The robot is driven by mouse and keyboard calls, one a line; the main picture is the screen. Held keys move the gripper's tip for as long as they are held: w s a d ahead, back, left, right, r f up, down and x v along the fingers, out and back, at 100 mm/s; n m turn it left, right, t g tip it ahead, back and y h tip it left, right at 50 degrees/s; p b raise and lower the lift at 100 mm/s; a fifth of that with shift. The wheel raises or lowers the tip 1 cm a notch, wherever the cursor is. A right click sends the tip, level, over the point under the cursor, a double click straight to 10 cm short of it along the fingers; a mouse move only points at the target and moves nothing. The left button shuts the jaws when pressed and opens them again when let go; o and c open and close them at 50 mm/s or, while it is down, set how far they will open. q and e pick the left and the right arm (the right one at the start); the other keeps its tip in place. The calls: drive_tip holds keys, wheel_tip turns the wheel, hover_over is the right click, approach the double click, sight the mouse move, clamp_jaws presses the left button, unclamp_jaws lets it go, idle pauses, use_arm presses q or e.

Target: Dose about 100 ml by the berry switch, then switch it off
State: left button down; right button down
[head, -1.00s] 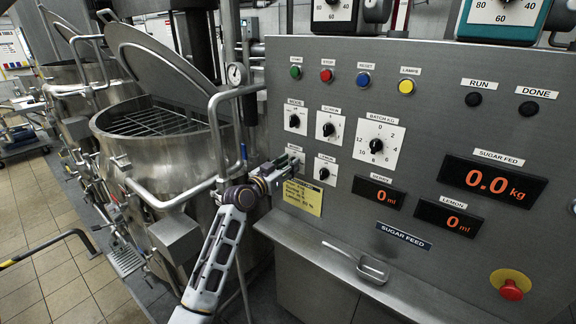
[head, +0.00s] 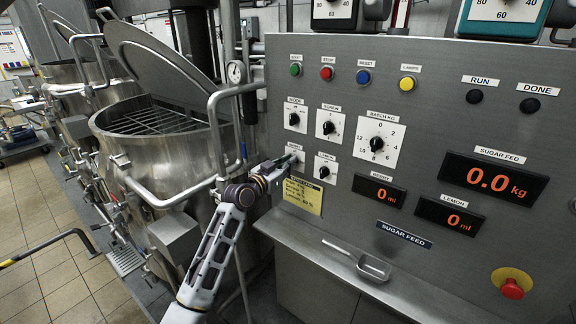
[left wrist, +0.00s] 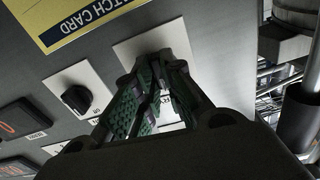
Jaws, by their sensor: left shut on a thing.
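My left gripper (head: 286,163) is at the berry switch plate (head: 296,149) on the control panel. It is shut on the berry switch knob, which the fingers hide. In the left wrist view the fingers (left wrist: 160,75) close in front of the white plate (left wrist: 128,50). The berry display (head: 379,191) reads 0 ml. The lemon switch (head: 324,172) is just right of the gripper and shows in the left wrist view (left wrist: 77,98). My right gripper is not in view.
A yellow batch card (head: 302,196) is below the gripper. The lemon display (head: 449,216) reads 0 ml and the sugar feed display (head: 493,180) 0.0 kg. A scoop (head: 362,264) lies on the ledge. A steel mixer (head: 160,135) stands left of the panel.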

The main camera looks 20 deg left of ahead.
use_arm(q)
drive_tip(key=shift+s+d+f+m+p, duration=0.15)
drive_tip(key=shift+m+p, duration=0.25)
drive_tip(key=shift+m, duration=3.85)
drive_tip(key=shift+w+d+f+m+p, duration=0.1)
drive_tip(key=shift+m+p, duration=0.3)
drive_tip(key=shift+m, duration=3.85)
drive_tip(key=c, duration=1.5)
unclamp_jaws()
drive_tip(key=shift+s+a, duration=0.15)
drive_tip(key=shift+s, duration=0.1)
drive_tip(key=shift+v, duration=5.8)
